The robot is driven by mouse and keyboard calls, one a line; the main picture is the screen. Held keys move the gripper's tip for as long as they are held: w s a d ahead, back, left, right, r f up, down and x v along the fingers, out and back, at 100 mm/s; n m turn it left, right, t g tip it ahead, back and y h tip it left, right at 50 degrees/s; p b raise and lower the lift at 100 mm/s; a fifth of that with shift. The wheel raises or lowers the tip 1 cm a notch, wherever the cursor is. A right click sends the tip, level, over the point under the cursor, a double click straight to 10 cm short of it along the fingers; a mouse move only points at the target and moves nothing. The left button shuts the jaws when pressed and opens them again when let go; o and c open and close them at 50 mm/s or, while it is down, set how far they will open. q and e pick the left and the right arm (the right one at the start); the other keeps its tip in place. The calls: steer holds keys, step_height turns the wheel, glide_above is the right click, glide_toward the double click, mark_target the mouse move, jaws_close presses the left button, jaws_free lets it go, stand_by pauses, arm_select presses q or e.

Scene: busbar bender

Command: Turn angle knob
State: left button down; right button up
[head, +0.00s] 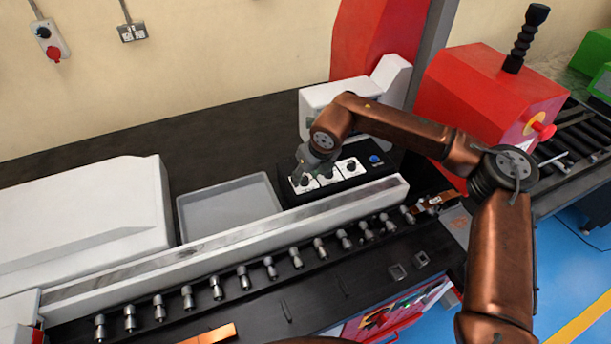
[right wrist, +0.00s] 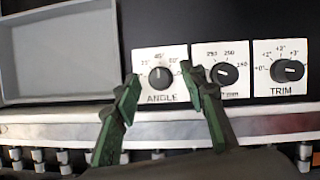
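The ANGLE knob (right wrist: 160,77) is a black dial on a white plate in the right wrist view, with its pointer roughly upward near the 45° mark. My right gripper (right wrist: 158,82) is open, with one green-dark finger on each side of this knob and visible gaps between fingers and knob. Whether the fingertips reach down beside it or hover above, I cannot tell. In the head view the right gripper (head: 303,168) is over the left end of the black control panel (head: 290,196), partly hiding the ANGLE knob. My left gripper is not in view.
A middle dial (right wrist: 224,73) and the TRIM knob (right wrist: 289,71) sit right of the ANGLE knob; the right finger overlaps the middle plate. A grey tray (head: 229,208) lies left of the panel. A long pale rail (head: 250,232) runs in front. A blue button (head: 375,159) is at the panel's right.

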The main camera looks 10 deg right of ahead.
jaws_close()
stand_by(0.5)
steer(key=n+y, duration=0.1)
steer(key=n, duration=0.2)
steer(key=shift+d+g, duration=0.1)
steer(key=shift+g, duration=0.2)
steer(key=n, duration=0.2)
steer(key=n+g+y, duration=0.1)
steer(key=n, duration=0.2)
steer(key=shift+w+g+p, duration=0.2)
steer(key=shift+g+p, duration=0.1)
steer(key=shift+p, duration=0.05)
steer(key=n, duration=0.2)
steer(key=n+g+y, duration=0.1)
steer(key=n, duration=0.1)
steer(key=shift+w+d+n+g, duration=0.1)
steer(key=shift+n+g, duration=0.2)
steer(key=shift+n+g+b, duration=0.35)
steer(key=shift+n+g, duration=0.25)
steer(key=shift+n, duration=1)
